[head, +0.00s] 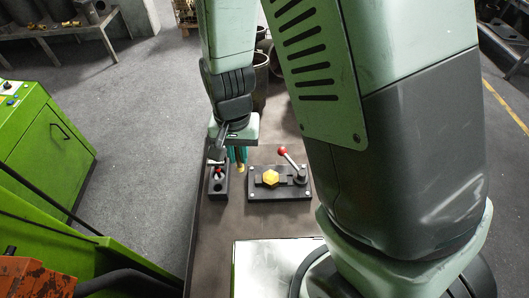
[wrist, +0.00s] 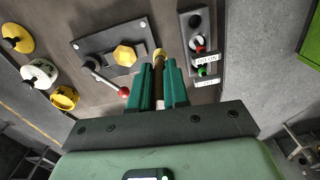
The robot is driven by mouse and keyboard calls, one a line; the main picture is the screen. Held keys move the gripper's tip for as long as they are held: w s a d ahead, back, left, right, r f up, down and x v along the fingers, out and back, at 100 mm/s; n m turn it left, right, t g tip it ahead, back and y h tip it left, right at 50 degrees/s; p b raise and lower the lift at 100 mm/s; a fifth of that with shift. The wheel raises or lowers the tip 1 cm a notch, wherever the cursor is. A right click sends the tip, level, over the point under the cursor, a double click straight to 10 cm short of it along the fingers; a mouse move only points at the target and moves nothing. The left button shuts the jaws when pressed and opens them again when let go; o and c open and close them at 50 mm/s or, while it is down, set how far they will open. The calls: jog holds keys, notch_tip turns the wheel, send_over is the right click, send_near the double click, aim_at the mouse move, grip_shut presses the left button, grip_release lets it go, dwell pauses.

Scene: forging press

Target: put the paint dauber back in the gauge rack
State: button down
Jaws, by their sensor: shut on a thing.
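My gripper (head: 238,157) is shut on the paint dauber, which has a brown handle and a yellow tip (wrist: 158,53). The yellow tip also shows below the fingers in the head view (head: 241,168). The teal fingers (wrist: 158,85) cover much of the handle in the wrist view. The gauge rack (head: 218,190) is a dark narrow block just left of the gripper in the head view. In the wrist view the rack (wrist: 191,32) is right of the dauber, with red-and-white and green pieces in it and a dark opening at its far end. Dauber and rack appear apart.
A dark clamp plate (head: 283,192) with a yellow hexagonal piece (head: 270,178) and a red-knobbed lever (head: 282,151) stands right of the rack. Yellow and white round pots (wrist: 39,73) are at the wrist view's left. A green cabinet (head: 48,150) stands beyond the table's left edge.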

jog(key=s+a+f, duration=0.1)
jog(key=a+f, duration=0.4)
jog(key=a, duration=0.1)
jog(key=shift+a+f, duration=0.3)
jog(key=shift+a, duration=0.05)
jog(key=shift+s+f, duration=0.1)
jog(key=shift+f, duration=1.75)
dwell(1.0)
jog(key=c, duration=1)
grip_release()
jog(key=shift+c, duration=0.2)
